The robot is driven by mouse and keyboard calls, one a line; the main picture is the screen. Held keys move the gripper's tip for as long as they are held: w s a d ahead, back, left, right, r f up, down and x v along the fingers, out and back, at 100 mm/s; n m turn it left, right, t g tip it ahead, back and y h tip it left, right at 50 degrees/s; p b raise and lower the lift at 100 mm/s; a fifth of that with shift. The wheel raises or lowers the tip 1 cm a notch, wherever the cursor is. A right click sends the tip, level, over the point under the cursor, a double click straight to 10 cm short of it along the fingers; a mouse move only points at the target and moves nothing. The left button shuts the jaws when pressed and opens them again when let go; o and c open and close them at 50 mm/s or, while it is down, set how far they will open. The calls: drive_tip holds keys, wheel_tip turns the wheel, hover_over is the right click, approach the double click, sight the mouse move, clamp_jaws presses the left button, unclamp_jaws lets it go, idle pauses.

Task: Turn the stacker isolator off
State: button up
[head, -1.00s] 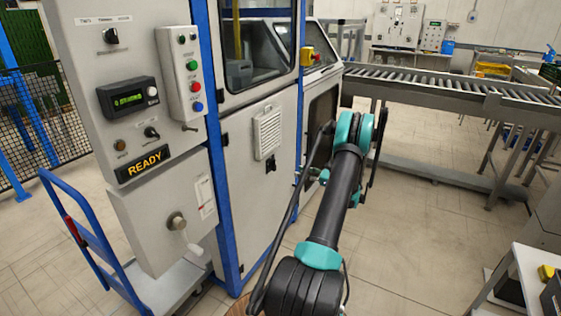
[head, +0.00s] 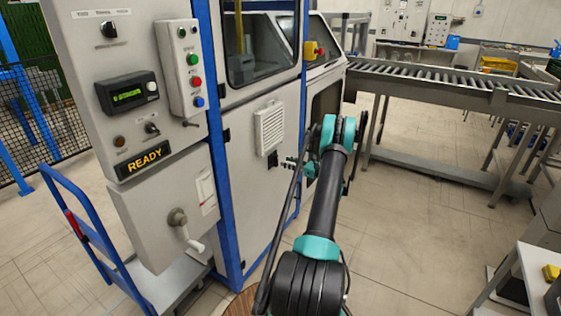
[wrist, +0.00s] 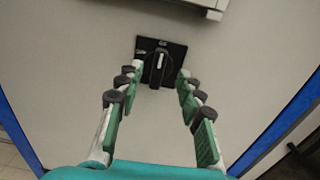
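A black rotary switch (wrist: 158,64) on a square black plate sits on the pale machine panel, ahead of my fingertips in the wrist view. Its knob has a white mark and stands upright. It shows small and dark in the head view (head: 272,159), under the louvred vent. My gripper (wrist: 156,76) is open and empty, its two green-padded fingers to either side of the knob's line. I cannot tell whether they reach around the knob. In the head view my gripper (head: 290,163) is close to the panel, right of the switch. No isolator label is readable.
A control cabinet at left carries a READY sign (head: 146,160), buttons (head: 194,82) and a grey lever handle (head: 181,225). A blue trolley (head: 97,240) stands by it. A louvred vent (head: 270,127) projects above the switch. A roller conveyor (head: 450,83) runs at right.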

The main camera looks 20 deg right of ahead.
sight(276, 161)
drive_tip(key=shift+x, duration=2.45)
clamp_jaws()
